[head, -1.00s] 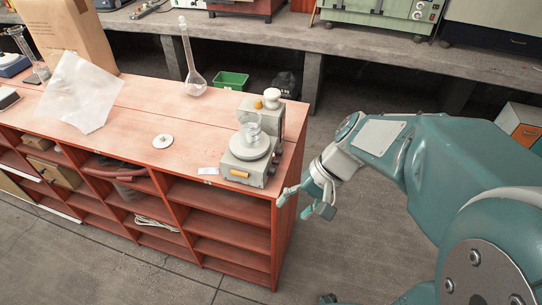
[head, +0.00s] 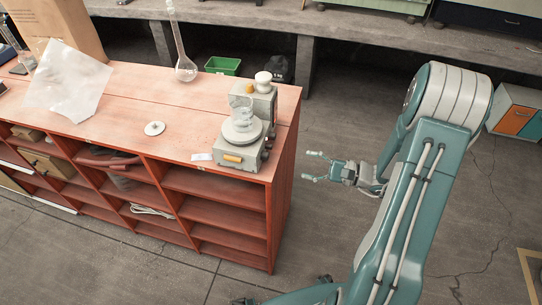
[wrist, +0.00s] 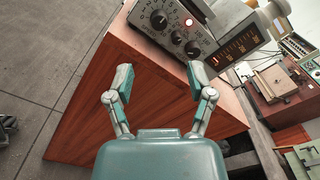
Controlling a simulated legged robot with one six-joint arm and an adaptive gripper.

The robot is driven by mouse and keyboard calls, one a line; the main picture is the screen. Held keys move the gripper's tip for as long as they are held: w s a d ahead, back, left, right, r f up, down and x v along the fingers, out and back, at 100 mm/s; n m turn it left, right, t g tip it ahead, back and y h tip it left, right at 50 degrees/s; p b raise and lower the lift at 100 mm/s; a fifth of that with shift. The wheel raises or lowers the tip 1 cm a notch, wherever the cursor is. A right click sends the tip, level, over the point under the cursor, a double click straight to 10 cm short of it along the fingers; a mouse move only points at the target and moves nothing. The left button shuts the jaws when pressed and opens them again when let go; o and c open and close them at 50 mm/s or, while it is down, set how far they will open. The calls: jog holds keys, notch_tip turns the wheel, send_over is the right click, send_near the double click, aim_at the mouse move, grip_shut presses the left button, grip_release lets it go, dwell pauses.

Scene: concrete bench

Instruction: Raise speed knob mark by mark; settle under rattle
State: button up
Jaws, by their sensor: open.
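A grey-beige bench device (head: 243,155) stands at the right end of the wooden bench top. My gripper (head: 308,166) is open and empty beyond the bench's right end, pointing left. In the wrist view the gripper (wrist: 160,72) is apart from the knobs.
The red-brown shelf bench (head: 190,112) ends just left of my gripper. A small white disc (head: 155,128), a long-necked flask (head: 186,70), a plastic sheet (head: 67,85) and a paper bag (head: 62,30) stand or lie on it. Open floor lies to the right.

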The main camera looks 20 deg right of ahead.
aim_at(265, 156)
jog(key=x, duration=1.1)
jog(key=shift+s, duration=0.1)
grip_shut()
